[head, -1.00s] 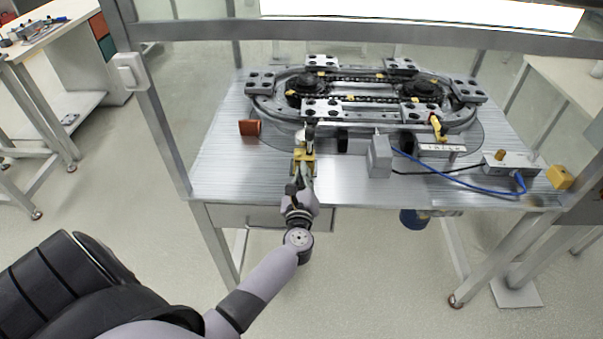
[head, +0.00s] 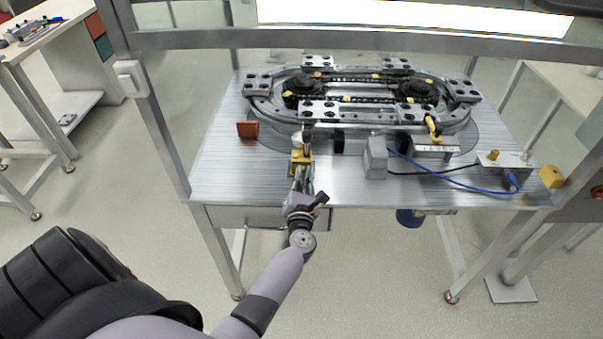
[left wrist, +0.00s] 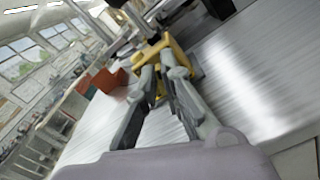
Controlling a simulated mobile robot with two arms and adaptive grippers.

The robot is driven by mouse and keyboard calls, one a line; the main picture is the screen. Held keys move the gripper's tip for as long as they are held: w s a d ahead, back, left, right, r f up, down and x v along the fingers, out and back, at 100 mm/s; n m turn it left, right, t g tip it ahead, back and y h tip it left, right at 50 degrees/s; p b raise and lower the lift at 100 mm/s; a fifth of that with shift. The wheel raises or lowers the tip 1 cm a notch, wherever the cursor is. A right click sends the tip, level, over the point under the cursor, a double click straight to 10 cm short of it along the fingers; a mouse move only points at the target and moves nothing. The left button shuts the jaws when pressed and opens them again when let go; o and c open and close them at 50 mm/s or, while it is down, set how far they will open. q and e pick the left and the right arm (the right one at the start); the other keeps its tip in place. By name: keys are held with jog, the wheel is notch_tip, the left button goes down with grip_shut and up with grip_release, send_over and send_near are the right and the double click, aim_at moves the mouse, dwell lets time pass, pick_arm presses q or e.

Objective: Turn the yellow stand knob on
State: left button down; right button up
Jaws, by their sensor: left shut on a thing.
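The yellow stand knob (head: 301,157) is at the front of the ring track, above the tabletop. My left gripper (head: 301,171) reaches it from the table's front edge and is shut on it. In the left wrist view the yellow knob (left wrist: 166,48) sits at the fingertips of my left gripper (left wrist: 161,68), and the picture is strongly tilted. The part of the knob between the fingers is hidden. My right gripper is in no view.
The ring track (head: 360,95) fills the back of the metal table (head: 225,170). A blue cable (head: 450,179) runs to a control box (head: 505,165). The table's front left is clear.

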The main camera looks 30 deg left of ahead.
pick_arm(q)
jog(key=shift+f+m, duration=0.1)
jog(key=shift+m, duration=1)
jog(key=c, duration=1.7)
grip_release()
